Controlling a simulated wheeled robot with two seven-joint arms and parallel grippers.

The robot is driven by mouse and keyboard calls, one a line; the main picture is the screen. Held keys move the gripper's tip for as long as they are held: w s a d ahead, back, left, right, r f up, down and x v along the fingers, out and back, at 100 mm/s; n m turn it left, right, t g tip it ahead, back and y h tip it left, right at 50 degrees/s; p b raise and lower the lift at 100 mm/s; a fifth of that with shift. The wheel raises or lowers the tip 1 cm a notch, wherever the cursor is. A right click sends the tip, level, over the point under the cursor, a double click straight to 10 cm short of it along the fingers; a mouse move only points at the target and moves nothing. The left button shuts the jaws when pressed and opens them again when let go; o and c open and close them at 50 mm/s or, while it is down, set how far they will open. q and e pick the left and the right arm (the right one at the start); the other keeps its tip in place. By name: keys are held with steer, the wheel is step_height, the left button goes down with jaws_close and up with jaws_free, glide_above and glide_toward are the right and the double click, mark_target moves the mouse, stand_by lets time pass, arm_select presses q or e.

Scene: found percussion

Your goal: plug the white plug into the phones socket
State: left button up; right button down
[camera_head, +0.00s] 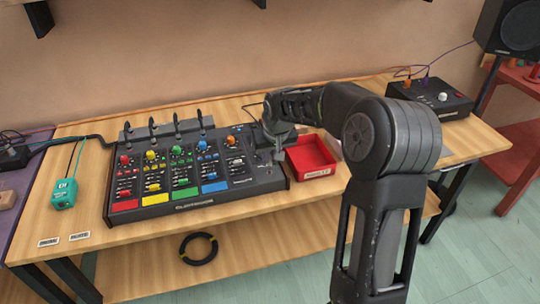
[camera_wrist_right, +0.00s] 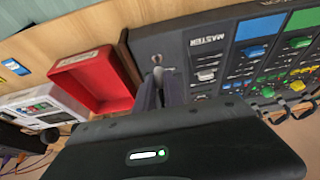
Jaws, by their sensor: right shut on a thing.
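My right gripper (camera_head: 278,155) is over the right end of the black mixer (camera_head: 283,183), at its master section. It also shows in the wrist view (camera_wrist_right: 160,85), its fingers pointing at the mixer's panel beside the MASTER label. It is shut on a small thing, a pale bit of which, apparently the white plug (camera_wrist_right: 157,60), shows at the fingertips. The fingers hide most of it. I cannot make out the phones socket; the fingers cover that part of the panel. I cannot tell whether the plug touches the panel. My left gripper is not in view.
A red tray (camera_head: 310,154) stands just right of the mixer, close to my gripper. A teal box (camera_head: 64,193) with a cord sits at the table's left. A black box (camera_head: 432,97) with knobs is at the back right. A black cable coil (camera_head: 199,248) lies on the lower shelf.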

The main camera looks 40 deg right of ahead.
steer(key=shift+f+b, duration=1.1)
steer(key=shift+f, duration=0.35)
steer(key=c, duration=1.4)
jaws_free()
steer(key=shift+o, duration=0.2)
steer(key=shift+r, duration=0.1)
steer(key=v, duration=0.7)
steer(key=shift+r, duration=0.3)
steer(key=shift+s+a, duration=0.1)
steer(key=shift+s, duration=0.1)
